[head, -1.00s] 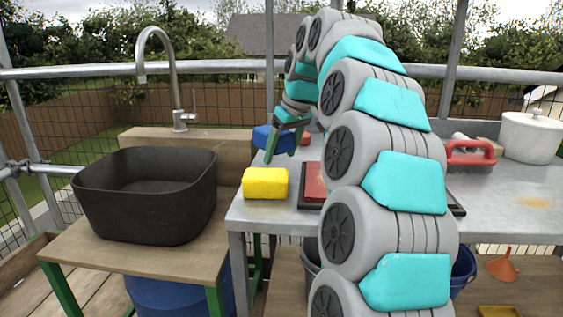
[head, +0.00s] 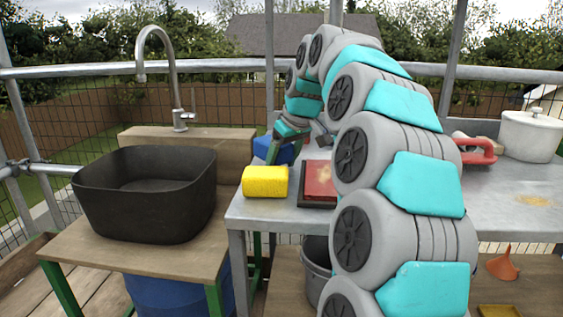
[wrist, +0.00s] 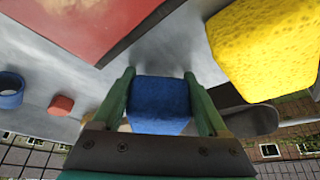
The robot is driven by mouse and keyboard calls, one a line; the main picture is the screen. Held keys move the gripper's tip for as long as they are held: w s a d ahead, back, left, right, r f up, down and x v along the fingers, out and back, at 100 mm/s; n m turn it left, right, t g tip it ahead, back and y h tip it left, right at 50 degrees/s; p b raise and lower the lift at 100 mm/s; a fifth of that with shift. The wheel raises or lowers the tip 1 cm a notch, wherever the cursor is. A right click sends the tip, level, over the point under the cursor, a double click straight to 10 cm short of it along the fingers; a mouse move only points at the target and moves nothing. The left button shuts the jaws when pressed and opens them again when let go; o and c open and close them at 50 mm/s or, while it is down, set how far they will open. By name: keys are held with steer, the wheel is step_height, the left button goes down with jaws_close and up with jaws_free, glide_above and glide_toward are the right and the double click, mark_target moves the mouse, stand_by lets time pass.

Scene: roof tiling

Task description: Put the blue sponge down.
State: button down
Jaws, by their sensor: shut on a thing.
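The blue sponge (wrist: 158,104) sits between the two green fingers of my gripper (wrist: 160,85) in the wrist view. My gripper is shut on it. In the head view the blue sponge (head: 272,150) shows behind the yellow sponge, low over the back left part of the grey metal table (head: 500,205), partly covered by my gripper (head: 275,158). I cannot tell whether the sponge touches the table top.
The yellow sponge (head: 265,181) stands at the table's left edge, close to my gripper. A tray with a red surface (head: 318,180) lies beside it. A black basin (head: 145,195) stands left on a wooden bench. A red-handled tool (head: 476,151) and white pot (head: 530,135) are at right.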

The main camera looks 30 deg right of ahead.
steer(key=shift+c, duration=1.4)
jaws_free()
steer(key=shift+s+f, duration=0.1)
steer(key=shift+f, duration=0.55)
steer(key=shift+o, duration=1.4)
steer(key=shift+f, duration=0.3)
steer(key=shift+s+g, duration=0.1)
steer(key=shift+g, duration=0.2)
steer(key=shift+r+p, duration=0.4)
steer(key=shift+r, duration=0.25)
steer(key=v, duration=0.9)
steer(key=shift+r, duration=0.15)
steer(key=v, duration=0.3)
steer(key=shift+r+p, duration=0.25)
steer(key=shift+p, duration=0.05)
steer(key=shift+d, duration=0.1)
